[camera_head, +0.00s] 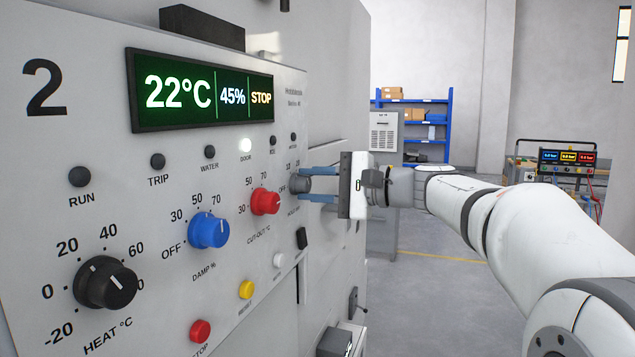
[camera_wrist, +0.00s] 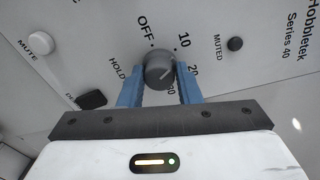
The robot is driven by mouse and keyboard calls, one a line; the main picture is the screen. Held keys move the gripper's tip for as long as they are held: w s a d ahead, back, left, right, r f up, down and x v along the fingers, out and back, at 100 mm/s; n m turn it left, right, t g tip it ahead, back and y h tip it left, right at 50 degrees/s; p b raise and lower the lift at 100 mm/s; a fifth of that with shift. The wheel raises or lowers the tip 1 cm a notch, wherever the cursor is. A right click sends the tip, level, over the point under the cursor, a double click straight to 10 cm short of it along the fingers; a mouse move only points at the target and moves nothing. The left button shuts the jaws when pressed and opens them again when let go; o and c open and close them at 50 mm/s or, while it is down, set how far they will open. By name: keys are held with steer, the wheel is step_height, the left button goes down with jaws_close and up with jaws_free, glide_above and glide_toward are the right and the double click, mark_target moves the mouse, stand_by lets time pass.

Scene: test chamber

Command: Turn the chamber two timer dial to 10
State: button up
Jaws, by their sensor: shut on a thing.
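The timer dial (camera_head: 299,184) is a small grey knob at the right end of the dial row on the panel marked 2. In the wrist view the timer dial (camera_wrist: 159,68) has the marks OFF, 10, 20 and 30 around it. A thin light line on its face lies towards the right, on the side of 20; its exact setting is hard to read. My gripper (camera_head: 311,184) reaches in from the right, its blue fingers shut on the dial. In the wrist view my gripper (camera_wrist: 159,88) has one finger on each side of the knob.
The red cut-out dial (camera_head: 265,202), blue damp dial (camera_head: 209,231) and black heat dial (camera_head: 106,283) lie to the left. The display (camera_head: 203,90) reads 22°C, 45%, STOP. The door lamp (camera_head: 246,146) is lit. A black switch (camera_head: 302,239) is just below my gripper.

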steer(key=shift+a, duration=0.1)
steer(key=o, duration=1)
steer(key=shift+a, duration=0.15)
steer(key=shift+c, duration=0.2)
steer(key=b+v, duration=0.1)
steer(key=v, duration=0.7)
